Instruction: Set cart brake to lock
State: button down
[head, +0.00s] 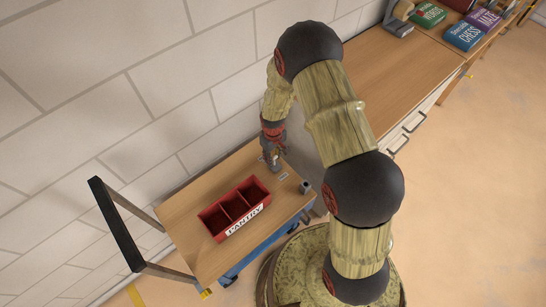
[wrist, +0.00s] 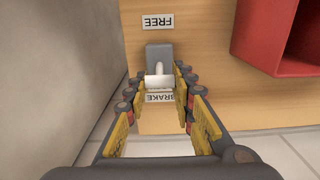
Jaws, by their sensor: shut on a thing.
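The cart (head: 180,222) has a wooden top and stands against the block wall. In the wrist view, the brake lever (wrist: 159,82) is a pale handle on a grey mount (wrist: 159,52) fixed to the wooden top. A FREE label (wrist: 158,22) lies beyond the mount and a BRAKE label (wrist: 172,98) lies on the near side, partly hidden. The handle lies on the BRAKE-label side of the mount. My gripper (wrist: 162,86) is shut on the lever, one yellow-padded finger on each side. In the head view, my gripper (head: 272,158) is low at the cart's far edge.
A red PANTRY bin (head: 235,207) with compartments sits on the cart, close beside my gripper. A small grey cylinder (head: 305,187) stands near the cart's right edge. A black push handle (head: 115,222) rises at left. A long wooden counter (head: 395,75) holds boxes. The floor at right is clear.

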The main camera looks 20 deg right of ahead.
jog(key=shift+w+a+f+g+h+p, duration=0.2)
jog(key=shift+w+g+h+p, duration=0.1)
jog(key=shift+w+g+p, duration=0.35)
jog(key=shift+w+a+f+g+h, duration=0.1)
jog(key=shift+w+f+g+h, duration=0.15)
jog(key=shift+g, duration=0.45)
jog(key=shift+w+a+g+h, duration=0.1)
jog(key=shift+g+h, duration=0.25)
jog(key=shift+g, duration=0.3)
jog(key=c, duration=1.5)
grip_release()
jog(key=v, duration=0.7)
jog(key=shift+w+r, duration=0.1)
jog(key=shift+r, duration=0.15)
